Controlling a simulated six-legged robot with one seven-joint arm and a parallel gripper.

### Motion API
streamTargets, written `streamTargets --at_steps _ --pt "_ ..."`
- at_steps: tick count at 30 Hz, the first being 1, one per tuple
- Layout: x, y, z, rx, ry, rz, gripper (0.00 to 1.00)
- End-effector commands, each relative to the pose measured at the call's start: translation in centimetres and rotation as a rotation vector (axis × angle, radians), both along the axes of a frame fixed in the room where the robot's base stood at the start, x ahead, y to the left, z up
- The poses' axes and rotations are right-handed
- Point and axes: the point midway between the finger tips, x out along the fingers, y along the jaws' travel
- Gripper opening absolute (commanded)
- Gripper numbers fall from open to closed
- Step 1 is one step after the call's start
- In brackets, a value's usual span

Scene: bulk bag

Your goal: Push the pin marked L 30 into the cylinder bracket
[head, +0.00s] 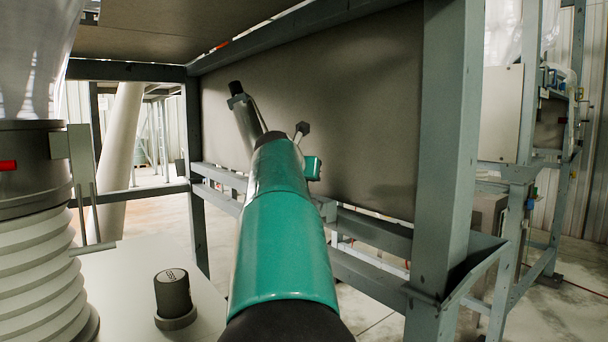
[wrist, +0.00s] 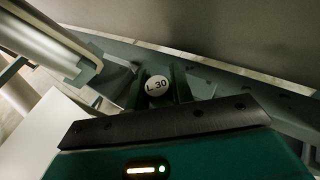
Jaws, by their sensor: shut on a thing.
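The pin marked L 30 (wrist: 157,86) shows its white round face in the wrist view. My gripper (wrist: 160,84) is shut on it, with one dark finger on each side. The pin's shaft is hidden behind its face. A grey cylinder (wrist: 50,45) runs down from the upper left in the wrist view and ends left of the fingers. In the head view the cylinder (head: 245,118) slants in front of the large grey panel, its lower end hidden by my teal arm. Grey metal (wrist: 116,78) beside the fingers may be the bracket; I cannot tell whether the pin touches it.
A steel post (head: 446,150) stands close on the right of my arm. A grey rail (head: 370,228) runs below the panel (head: 340,100). A ribbed bellows (head: 40,260) stands at the left. A dark capped canister (head: 173,292) stands on the pale surface (head: 140,262).

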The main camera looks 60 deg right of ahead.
Motion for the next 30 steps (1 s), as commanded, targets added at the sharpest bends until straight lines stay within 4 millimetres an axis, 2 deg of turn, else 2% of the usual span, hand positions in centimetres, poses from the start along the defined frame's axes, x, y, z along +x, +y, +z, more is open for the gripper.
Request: streamTargets --at_steps 26,27,30 --pt "0.0 0.0 -1.9 -0.001 0.000 0.001 0.00" --pt "0.0 0.0 -2.0 -0.001 0.000 0.001 0.25" --pt "0.0 0.0 -2.0 -0.001 0.000 0.001 0.45"
